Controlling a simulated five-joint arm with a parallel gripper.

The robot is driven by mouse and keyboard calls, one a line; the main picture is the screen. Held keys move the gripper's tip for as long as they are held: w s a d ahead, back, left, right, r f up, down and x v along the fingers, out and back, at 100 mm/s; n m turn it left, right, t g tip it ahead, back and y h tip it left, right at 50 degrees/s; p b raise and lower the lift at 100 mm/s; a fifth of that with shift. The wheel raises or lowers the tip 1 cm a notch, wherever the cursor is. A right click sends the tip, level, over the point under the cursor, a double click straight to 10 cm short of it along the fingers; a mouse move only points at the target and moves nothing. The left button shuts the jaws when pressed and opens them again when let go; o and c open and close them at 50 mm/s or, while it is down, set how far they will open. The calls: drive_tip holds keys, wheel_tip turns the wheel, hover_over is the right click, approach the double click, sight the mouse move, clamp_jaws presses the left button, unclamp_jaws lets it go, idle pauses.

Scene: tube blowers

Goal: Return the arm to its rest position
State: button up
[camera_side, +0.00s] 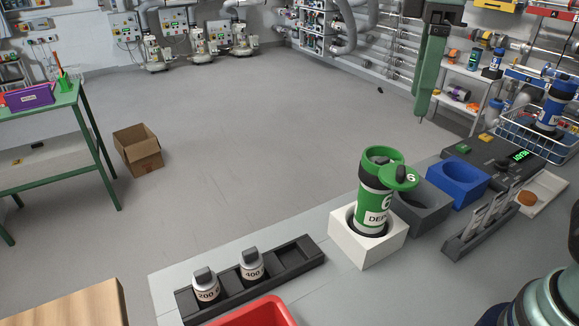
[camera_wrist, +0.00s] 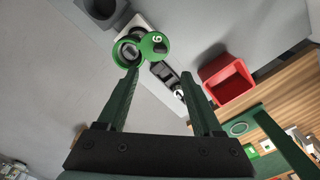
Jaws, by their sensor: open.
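My gripper (camera_side: 420,118) hangs high at the upper right in the side view, well above the floor behind the bench and apart from everything. In the wrist view my gripper (camera_wrist: 160,72) has its two green fingers spread, with nothing held between them. The green canister marked 6 (camera_side: 374,200) stands upright in a white square holder (camera_side: 375,251). Its round green lid (camera_side: 400,177) sits swung out to the right of the rim. The canister (camera_wrist: 127,53) and lid (camera_wrist: 155,46) also show beyond the left finger in the wrist view.
A black tray (camera_side: 292,258) holds canisters marked 200 (camera_side: 205,288) and 400 (camera_side: 251,265); its right slot is empty. A red bin (camera_side: 255,314), grey block (camera_side: 424,208), blue block (camera_side: 458,180), upright rack (camera_side: 478,225) and wire basket (camera_side: 535,140) stand on the bench. Air around my gripper is clear.

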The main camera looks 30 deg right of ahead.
drive_tip(key=d+f+m+t, duration=0.5)
drive_tip(key=d+f+m, duration=0.3)
drive_tip(key=f, duration=0.3)
drive_tip(key=shift+w+d+f+t, duration=0.15)
drive_tip(key=shift+d+f+t, duration=0.05)
drive_tip(key=shift+d+t, duration=0.1)
